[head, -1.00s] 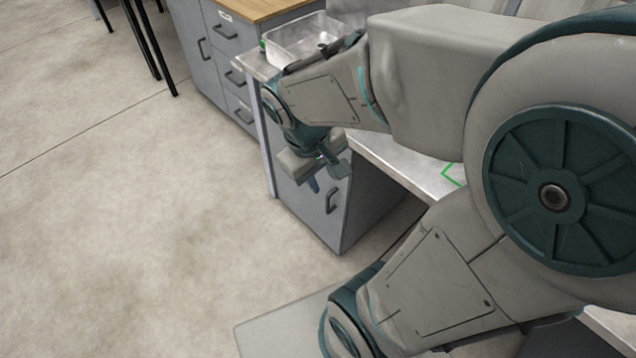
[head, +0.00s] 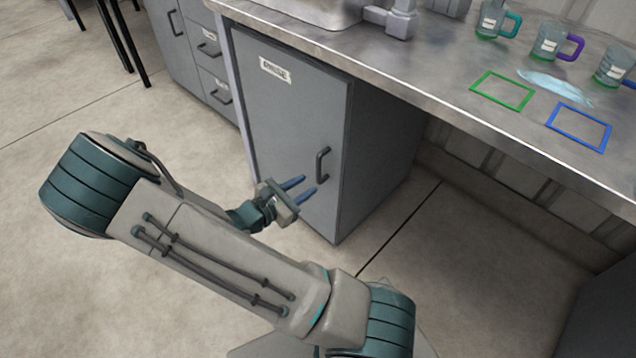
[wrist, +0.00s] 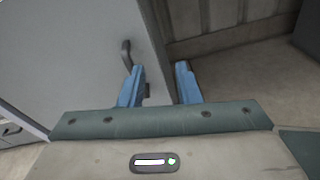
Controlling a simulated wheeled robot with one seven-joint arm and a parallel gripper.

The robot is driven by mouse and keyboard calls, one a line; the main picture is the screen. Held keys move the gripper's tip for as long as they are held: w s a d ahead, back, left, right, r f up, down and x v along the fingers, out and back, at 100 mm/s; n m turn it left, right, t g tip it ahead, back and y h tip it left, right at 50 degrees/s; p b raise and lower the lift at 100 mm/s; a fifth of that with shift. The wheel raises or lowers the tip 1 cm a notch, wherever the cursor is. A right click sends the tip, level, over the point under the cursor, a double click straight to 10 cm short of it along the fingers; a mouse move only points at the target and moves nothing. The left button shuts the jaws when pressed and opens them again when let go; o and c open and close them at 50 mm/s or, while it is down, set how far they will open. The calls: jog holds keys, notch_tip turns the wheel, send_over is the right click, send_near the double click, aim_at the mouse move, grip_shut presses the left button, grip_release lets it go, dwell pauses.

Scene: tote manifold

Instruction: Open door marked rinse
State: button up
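The grey cabinet door (head: 280,125) carries a white label (head: 276,70) that appears to read "RINSE". It looks shut against its cabinet under the counter. Its dark vertical handle (head: 323,165) is near the right edge of the door. My gripper (head: 306,186) is in front of the door, just left of and slightly below the handle in the head view. Its two blue fingers are apart with nothing between them. In the wrist view the handle (wrist: 126,54) is beyond the left finger of my gripper (wrist: 160,84). I cannot tell whether they touch.
Drawers (head: 215,65) stand left of the cabinet.

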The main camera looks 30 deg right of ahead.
aim_at(318, 167)
jog(key=w+a+f+n+t+b, duration=0.2)
jog(key=w+f+n+t+b, duration=0.15)
jog(key=f+n, duration=0.2)
jog(key=shift+m+t, duration=0.35)
jog(key=b+x, duration=0.1)
jog(key=x, duration=0.3)
jog(key=b+x, duration=0.1)
jog(key=x, duration=0.3)
jog(key=f+b+x, duration=0.1)
jog(key=b+x, duration=0.1)
jog(key=x, duration=0.2)
jog(key=shift+s+d, duration=0.1)
jog(key=shift+d, duration=0.05)
jog(key=shift+w+d+r, duration=0.2)
jog(key=shift+w+d, duration=0.2)
jog(key=shift+d, duration=0.2)
grip_shut()
